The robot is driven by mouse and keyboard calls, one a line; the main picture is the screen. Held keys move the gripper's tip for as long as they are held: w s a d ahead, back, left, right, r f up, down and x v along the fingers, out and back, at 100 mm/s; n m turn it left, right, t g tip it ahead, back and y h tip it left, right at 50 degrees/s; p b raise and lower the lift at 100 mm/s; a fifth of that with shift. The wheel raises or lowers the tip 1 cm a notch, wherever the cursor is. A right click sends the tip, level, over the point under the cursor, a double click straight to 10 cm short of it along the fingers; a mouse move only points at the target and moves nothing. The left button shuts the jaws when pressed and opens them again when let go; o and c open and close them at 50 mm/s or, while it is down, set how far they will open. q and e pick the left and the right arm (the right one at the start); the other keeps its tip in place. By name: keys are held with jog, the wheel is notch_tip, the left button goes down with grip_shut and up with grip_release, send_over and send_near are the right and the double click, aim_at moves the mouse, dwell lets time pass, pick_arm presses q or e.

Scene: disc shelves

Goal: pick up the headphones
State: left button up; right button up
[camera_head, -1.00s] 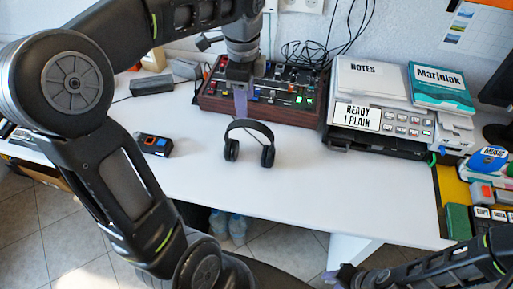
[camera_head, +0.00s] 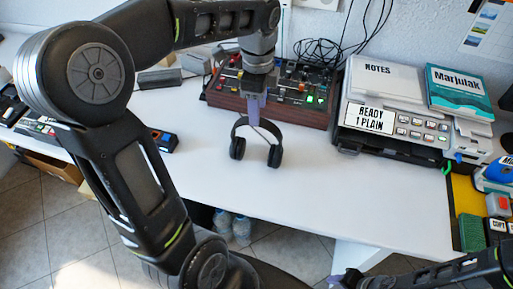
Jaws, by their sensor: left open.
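The black headphones (camera_head: 275,154) stand on the white table, with the headband up and the two ear cups down. My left gripper (camera_head: 255,108) points down from above, with its purple-grey fingers at the top of the headband. The fingers overlap the band in the picture; I cannot tell whether they touch it. The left gripper is open. My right gripper (camera_head: 345,279) is at the bottom edge, beyond the table's front edge and far from the headphones. Its fingers are too small and cut off to judge.
Behind the headphones is a mixer with a wooden frame (camera_head: 225,101). The white table (camera_head: 330,185) is clear in front.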

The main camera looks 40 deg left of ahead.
pick_arm(q)
jog(key=shift+s+a+f, duration=0.1)
jog(key=shift+s+f, duration=0.05)
jog(key=shift+f, duration=2.45)
grip_shut()
